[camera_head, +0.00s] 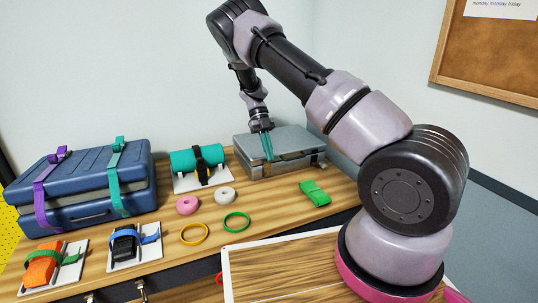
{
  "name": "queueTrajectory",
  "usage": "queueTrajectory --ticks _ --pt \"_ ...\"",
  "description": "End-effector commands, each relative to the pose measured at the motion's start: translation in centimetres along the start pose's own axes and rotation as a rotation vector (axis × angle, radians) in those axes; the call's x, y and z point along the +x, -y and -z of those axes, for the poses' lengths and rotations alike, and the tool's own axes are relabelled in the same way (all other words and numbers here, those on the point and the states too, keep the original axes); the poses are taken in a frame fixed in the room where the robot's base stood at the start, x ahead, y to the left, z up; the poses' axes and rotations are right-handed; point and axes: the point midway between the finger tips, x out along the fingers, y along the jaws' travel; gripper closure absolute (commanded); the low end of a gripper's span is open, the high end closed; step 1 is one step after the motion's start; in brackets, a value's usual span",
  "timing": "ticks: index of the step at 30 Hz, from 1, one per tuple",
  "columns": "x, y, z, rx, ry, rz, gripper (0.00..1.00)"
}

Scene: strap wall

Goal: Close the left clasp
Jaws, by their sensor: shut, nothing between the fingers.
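A grey hard case (290,140) stands at the back of the wooden table, its lid looking down on its base. My gripper (268,157) points down at the case's front left, its slim teal fingers together and empty. The fingertips are in front of or against the case's front left edge; I cannot tell if they touch. The left clasp is hidden behind the fingers or too small to make out, so its state is unclear. Small fittings show at the front right of the case, also too small to read.
A blue case (85,188) with purple and teal straps stands at the left. A strapped teal roll (190,162) sits left of the grey case. Tape rolls, rings and a green folded strap (315,193) lie in front. Walls close the back and right.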

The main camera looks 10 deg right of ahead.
Motion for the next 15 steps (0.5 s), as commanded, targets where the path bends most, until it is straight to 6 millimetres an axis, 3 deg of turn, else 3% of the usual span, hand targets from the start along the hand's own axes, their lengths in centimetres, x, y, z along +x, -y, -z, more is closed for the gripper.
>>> queueTrajectory --ticks 7,15 --pt "-1.7 0.0 -0.1 0.0 0.002 0.0 1.0" --pt "-7.1 0.1 -0.1 -0.001 0.003 0.0 1.0"
